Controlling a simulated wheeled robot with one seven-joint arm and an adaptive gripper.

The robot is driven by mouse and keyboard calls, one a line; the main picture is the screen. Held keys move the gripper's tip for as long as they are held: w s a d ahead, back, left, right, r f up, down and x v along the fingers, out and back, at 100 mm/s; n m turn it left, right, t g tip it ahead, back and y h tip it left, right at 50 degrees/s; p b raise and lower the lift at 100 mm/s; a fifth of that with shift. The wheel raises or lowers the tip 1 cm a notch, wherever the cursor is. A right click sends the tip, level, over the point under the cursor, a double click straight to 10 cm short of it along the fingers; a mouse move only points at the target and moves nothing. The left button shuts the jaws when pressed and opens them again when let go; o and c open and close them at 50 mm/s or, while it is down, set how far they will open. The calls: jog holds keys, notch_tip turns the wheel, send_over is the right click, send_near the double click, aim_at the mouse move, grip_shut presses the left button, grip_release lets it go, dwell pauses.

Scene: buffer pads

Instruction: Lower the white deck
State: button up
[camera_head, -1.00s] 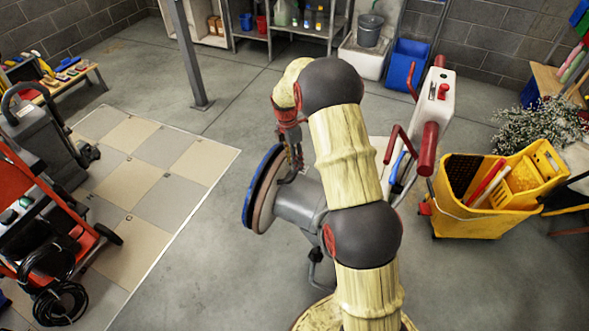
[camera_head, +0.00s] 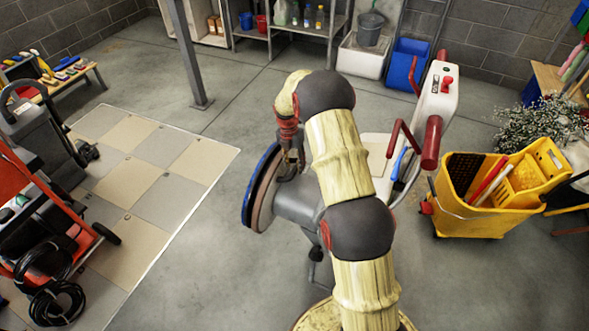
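The floor machine stands in the middle with its deck (camera_head: 299,203) tipped up on edge. The deck's housing looks grey, and a white body part (camera_head: 377,148) shows behind my arm. My gripper (camera_head: 290,166) points down at the upper right edge of the disc, by the housing. Its dark fingers are small and partly hidden by my arm; I cannot tell whether they touch or grip the deck. The machine's white handle head (camera_head: 438,92) with red grips leans to the right.
A yellow mop bucket (camera_head: 480,205) stands close on the right. A tiled floor patch (camera_head: 160,180) lies clear on the left, beside an orange machine (camera_head: 20,205) with a black cable. A grey post (camera_head: 187,60) and shelves stand behind. Bare concrete lies below the disc.

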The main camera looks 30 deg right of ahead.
jog(key=shift+f, duration=0.75)
jog(key=shift+c, duration=0.3)
grip_shut()
